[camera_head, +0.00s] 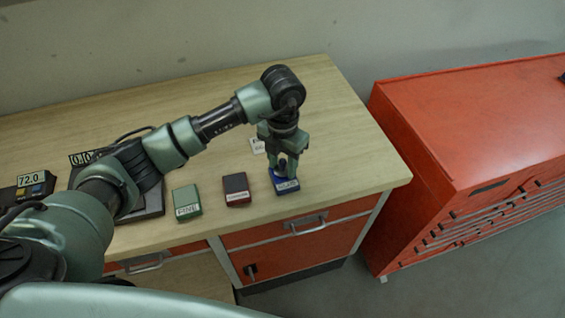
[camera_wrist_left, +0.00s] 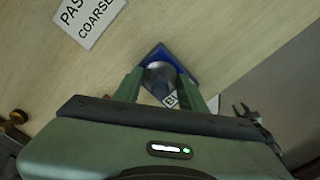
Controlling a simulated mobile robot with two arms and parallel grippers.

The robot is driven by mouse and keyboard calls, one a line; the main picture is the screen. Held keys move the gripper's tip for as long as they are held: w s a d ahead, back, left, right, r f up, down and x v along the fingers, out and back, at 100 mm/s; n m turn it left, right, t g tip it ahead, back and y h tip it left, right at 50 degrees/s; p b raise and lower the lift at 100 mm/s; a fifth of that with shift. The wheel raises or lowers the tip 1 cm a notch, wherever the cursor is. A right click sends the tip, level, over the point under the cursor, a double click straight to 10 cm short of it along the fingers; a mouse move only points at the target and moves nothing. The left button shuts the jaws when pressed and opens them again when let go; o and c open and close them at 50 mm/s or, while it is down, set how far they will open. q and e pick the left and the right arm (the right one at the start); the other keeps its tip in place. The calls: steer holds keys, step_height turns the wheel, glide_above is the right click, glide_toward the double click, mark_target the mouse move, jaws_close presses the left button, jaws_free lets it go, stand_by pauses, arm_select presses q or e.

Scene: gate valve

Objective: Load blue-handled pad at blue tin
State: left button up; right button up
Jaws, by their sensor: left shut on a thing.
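The blue tin (camera_head: 287,186) sits near the front right of the wooden bench, with a white label on its front. In the left wrist view the blue tin (camera_wrist_left: 181,60) lies just beyond my fingertips. My left gripper (camera_head: 284,166) points down right over the tin. It is shut on a greyish rounded piece, seen between the fingers (camera_wrist_left: 160,82), which I take to be the pad. No blue handle can be made out, and I cannot tell whether the pad touches the tin's contents. My right gripper is not in view.
A dark red tin (camera_head: 236,188) and a green tin (camera_head: 186,202) stand left of the blue tin. A paste card (camera_wrist_left: 90,17) lies behind it. A display reading 72.0 (camera_head: 32,180) is at far left. A red tool cabinet (camera_head: 470,130) stands beyond the bench's right edge.

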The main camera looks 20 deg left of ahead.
mark_target(282, 160)
arm_select(q)
steer(key=shift+r+p, duration=1.95)
steer(key=shift+r, duration=1.55)
